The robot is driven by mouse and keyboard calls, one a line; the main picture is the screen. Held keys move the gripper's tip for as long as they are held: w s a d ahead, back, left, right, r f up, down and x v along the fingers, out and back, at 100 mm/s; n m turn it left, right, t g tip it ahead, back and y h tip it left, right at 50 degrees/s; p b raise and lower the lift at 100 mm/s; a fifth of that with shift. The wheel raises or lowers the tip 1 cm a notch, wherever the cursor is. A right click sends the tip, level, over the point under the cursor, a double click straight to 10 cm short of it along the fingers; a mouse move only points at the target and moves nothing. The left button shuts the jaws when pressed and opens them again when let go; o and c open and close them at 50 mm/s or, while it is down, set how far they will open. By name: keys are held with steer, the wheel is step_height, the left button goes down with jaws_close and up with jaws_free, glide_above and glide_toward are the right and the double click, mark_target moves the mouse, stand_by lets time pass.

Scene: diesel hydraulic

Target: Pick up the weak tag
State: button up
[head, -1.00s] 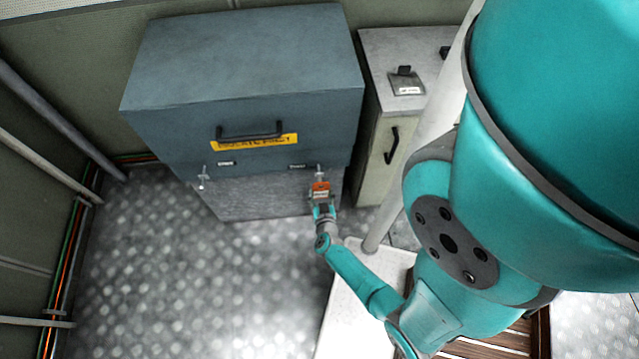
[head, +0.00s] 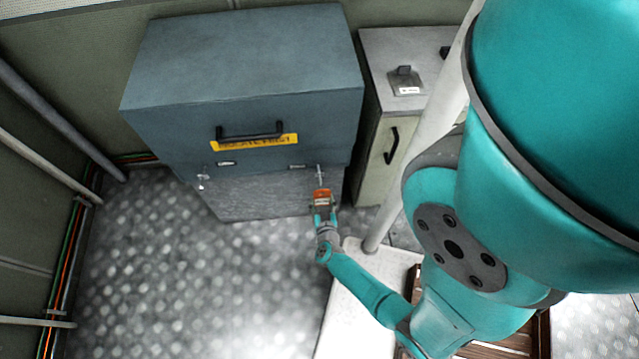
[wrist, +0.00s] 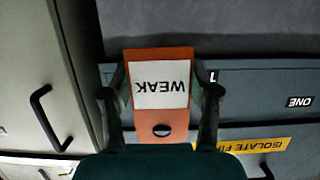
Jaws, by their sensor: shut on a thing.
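The weak tag (wrist: 161,90) is an orange plate with a white label reading WEAK, upside down in the wrist view, and a dark hole near its end. My gripper (wrist: 161,92) has one finger on each side of it and is shut on it. In the head view the orange tag (head: 322,195) sits at the tip of my gripper (head: 323,203), just below a small metal hook (head: 319,175) on the front of the blue-grey box. The tag appears apart from the hook. Its underside is hidden.
The blue-grey box (head: 245,75) has a black handle (head: 250,132) and a yellow label (head: 255,142). Another hook (head: 202,182) is at its left. A pale cabinet (head: 376,165) stands to the right, beside a grey pole (head: 425,135). The patterned floor (head: 190,280) in front is clear.

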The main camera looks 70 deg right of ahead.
mark_target(322, 203)
steer(key=shift+f+v, duration=0.2)
steer(key=shift+v, duration=0.8)
steer(key=shift+f+v, duration=0.25)
steer(key=shift+v, duration=0.8)
steer(key=shift+a, duration=0.1)
